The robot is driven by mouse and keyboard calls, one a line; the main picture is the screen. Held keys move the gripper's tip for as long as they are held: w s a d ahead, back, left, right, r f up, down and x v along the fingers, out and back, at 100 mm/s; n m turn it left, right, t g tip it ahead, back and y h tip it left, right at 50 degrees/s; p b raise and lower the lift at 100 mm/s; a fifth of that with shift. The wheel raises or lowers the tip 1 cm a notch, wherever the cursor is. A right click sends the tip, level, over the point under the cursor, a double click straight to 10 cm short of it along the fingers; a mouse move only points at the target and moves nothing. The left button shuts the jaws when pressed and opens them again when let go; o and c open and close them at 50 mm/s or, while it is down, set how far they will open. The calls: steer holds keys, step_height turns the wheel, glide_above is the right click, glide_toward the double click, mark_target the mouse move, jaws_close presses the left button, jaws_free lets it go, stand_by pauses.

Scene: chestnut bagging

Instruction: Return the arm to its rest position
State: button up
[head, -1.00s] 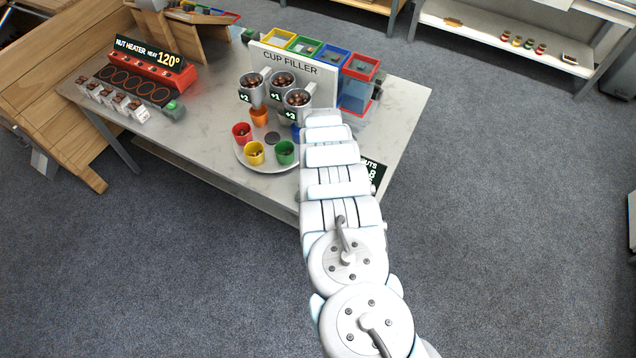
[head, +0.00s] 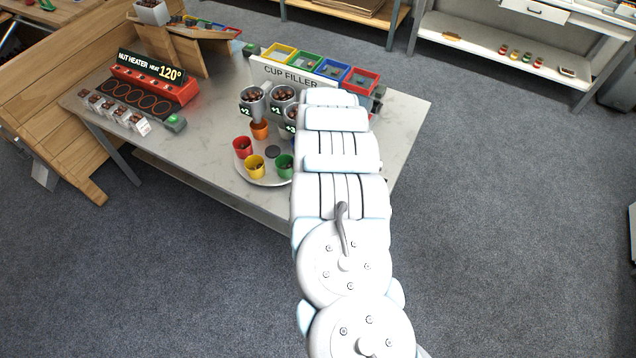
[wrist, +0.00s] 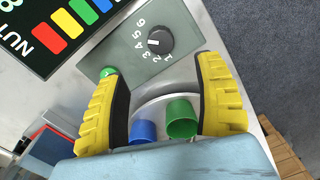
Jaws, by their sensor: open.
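My gripper (wrist: 160,75) shows in the wrist view with its two yellow ribbed fingers spread apart and nothing held between them. It points down over a grey control box (wrist: 140,65) with a black dial numbered up to 6 and a green button. A blue cup (wrist: 142,132) and a green cup (wrist: 182,120) show between the finger bases, apart from them. In the head view my white arm stretches over the table's right part and hides my gripper.
The cup filler (head: 290,73) with metal funnels stands at the back of the table. Red (head: 242,147), yellow (head: 255,167) and green (head: 285,165) cups stand on a round tray (head: 243,166). The nut heater (head: 155,85) is at the left. Open floor lies to the right.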

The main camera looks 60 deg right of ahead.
steer(key=shift+r, duration=0.3)
stand_by(0.5)
